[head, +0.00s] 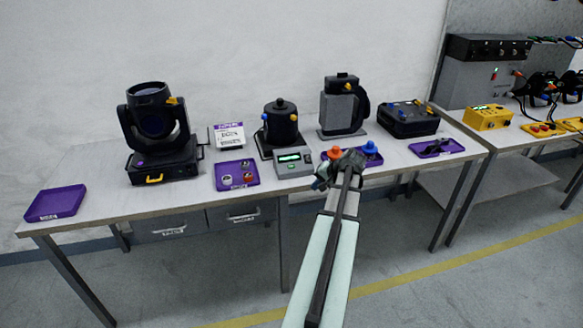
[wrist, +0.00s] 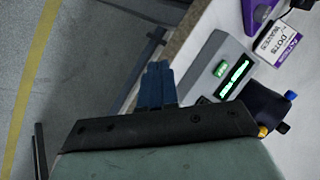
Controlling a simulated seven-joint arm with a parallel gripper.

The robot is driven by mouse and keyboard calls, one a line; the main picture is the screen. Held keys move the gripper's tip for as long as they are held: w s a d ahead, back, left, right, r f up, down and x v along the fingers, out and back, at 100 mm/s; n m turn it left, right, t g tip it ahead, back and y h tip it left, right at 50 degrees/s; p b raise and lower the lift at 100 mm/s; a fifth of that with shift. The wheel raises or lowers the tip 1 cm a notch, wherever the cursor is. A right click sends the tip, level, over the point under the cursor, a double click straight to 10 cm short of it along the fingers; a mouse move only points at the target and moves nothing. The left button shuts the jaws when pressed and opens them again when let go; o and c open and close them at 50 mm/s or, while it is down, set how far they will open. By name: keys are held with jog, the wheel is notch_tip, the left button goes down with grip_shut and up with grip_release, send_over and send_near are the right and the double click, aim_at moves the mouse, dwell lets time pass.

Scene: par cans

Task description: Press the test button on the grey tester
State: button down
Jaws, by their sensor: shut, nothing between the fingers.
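The grey tester (head: 294,164) sits near the front edge of the table, with a lit green display. In the wrist view the tester (wrist: 208,60) shows a green button (wrist: 221,69) beside its green-lit display (wrist: 235,77). My gripper (head: 322,181) is just right of the tester in the head view, by the table's front edge. In the wrist view my gripper (wrist: 158,68) is shut and empty, its dark fingers together. The fingertips appear apart from the button, off to its left in that view.
A purple tray (head: 223,187) with small parts lies left of the tester. A black can-shaped lamp (head: 281,122) stands behind it. Orange (head: 334,152) and blue (head: 370,149) pieces are right beside my gripper. An empty purple tray (head: 56,203) lies at the far left.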

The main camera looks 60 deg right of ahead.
aim_at(291, 166)
jog(key=w+r+m+t+y, duration=0.1)
jog(key=w+r+t, duration=0.4)
jog(key=r, duration=0.5)
jog(key=shift+w+a+m+t+y, duration=0.15)
jog(key=shift+w+m+t+y, duration=0.25)
jog(key=shift+w, duration=0.65)
jog(key=shift+w+d+f, duration=0.65)
jog(key=shift+f, duration=0.5)
jog(key=shift+w+d+f, duration=0.6)
jog(key=shift+d+f, duration=0.05)
jog(key=shift+f, duration=0.5)
jog(key=shift+w+d+f, duration=0.65)
jog(key=shift+f, duration=0.5)
jog(key=shift+w+d+f, duration=0.1)
jog(key=shift+f, duration=0.05)
jog(key=shift+w+d+f, duration=0.1)
jog(key=shift+f, duration=0.1)
